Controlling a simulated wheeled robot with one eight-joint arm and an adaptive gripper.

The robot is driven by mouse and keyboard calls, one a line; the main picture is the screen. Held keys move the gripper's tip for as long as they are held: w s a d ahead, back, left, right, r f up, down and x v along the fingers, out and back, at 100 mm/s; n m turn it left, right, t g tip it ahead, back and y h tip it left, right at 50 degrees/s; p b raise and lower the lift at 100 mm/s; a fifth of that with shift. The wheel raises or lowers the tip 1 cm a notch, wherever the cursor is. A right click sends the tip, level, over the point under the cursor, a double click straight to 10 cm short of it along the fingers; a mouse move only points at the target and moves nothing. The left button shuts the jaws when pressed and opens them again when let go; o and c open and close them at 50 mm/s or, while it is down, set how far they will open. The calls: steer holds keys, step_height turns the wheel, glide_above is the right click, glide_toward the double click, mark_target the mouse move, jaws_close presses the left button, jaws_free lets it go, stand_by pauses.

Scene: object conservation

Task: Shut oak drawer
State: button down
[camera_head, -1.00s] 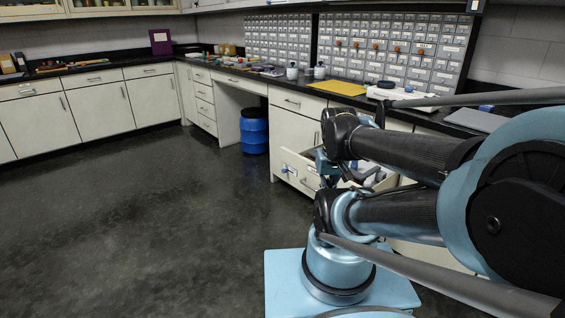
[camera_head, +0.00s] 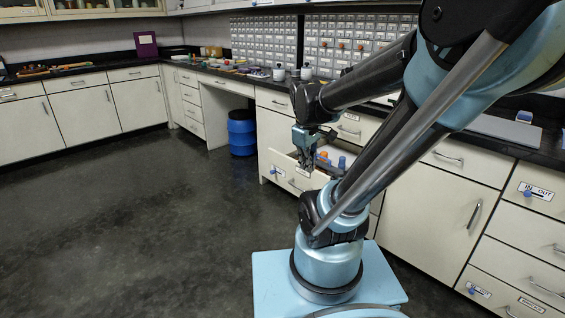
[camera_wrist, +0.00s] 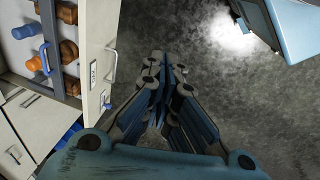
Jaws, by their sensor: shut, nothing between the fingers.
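An open drawer juts from the pale base cabinets in the middle of the head view. Its front panel (camera_head: 287,168) is partly hidden by my gripper. In the wrist view the drawer front (camera_wrist: 95,45) stands at left, with a small label whose text I cannot read surely, a metal handle and a blue knob (camera_wrist: 107,103). Orange, brown and blue items (camera_wrist: 66,52) lie inside. My gripper (camera_head: 304,163) hangs in front of the drawer, fingers downward. In the wrist view its fingers (camera_wrist: 164,72) are together and empty, to the right of the drawer front, with a visible gap.
Closed cabinets and drawers (camera_head: 425,190) line the wall to the right. A blue barrel (camera_head: 242,132) stands in the knee space at left. The dark floor (camera_head: 140,220) is clear. The dark counter (camera_head: 222,75) above holds small items.

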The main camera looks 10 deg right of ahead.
mark_target(283, 159)
steer(key=w+a+f+n+h, duration=0.1)
steer(key=w+a+f+n, duration=0.3)
steer(key=w+n, duration=0.7)
steer(key=w+a+f+n+h, duration=0.15)
steer(key=w+a+n, duration=0.45)
steer(key=w, duration=0.9)
steer(key=shift+t, duration=0.3)
steer(key=shift+w+d+f, duration=0.75)
steer(key=shift+d+f, duration=0.3)
steer(key=shift+f, duration=0.5)
steer(key=shift+w+d+f, duration=0.8)
steer(key=shift+d+f, duration=0.2)
steer(key=shift+f, duration=0.5)
steer(key=shift+w+d+f, duration=0.75)
steer(key=shift+d+f, duration=0.3)
steer(key=shift+f, duration=0.5)
steer(key=shift+w, duration=0.1)
